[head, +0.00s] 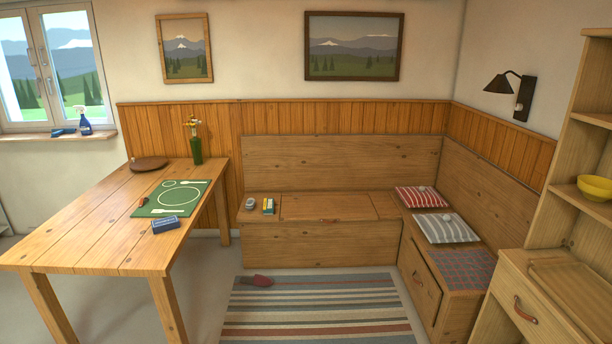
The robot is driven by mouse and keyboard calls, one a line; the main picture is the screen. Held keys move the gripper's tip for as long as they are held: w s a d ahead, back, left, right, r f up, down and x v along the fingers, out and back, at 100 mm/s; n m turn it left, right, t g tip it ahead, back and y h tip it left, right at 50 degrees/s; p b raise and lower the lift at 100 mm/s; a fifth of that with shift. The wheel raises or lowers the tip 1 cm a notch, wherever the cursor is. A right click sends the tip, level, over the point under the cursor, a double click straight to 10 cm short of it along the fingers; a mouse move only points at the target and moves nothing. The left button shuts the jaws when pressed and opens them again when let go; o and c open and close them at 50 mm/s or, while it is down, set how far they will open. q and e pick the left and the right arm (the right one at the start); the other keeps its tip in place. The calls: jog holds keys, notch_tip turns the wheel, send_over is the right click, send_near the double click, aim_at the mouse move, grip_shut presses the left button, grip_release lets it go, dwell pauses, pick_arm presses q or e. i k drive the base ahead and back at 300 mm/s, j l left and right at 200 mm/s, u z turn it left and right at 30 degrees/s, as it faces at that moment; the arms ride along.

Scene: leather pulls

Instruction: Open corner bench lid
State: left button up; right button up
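The wooden corner bench (290,247) stands against the back and right walls. Its lid (330,206) is a panel in the seat of the back section and lies flat and closed. A small leather pull (328,220) shows at the lid's front edge. A small round tin-like item (250,203) and a small yellow and white item (268,206) sit on the seat to the left of the lid. Neither of my grippers is in view.
A wooden table (90,225) stands at the left. A striped rug (320,310) with a red slipper-like item (258,281) covers the floor before the bench. Cushions (446,228) lie on the right seat. A cabinet (540,300) stands at the right.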

aim_at(328, 209)
jog(key=i, duration=1.7)
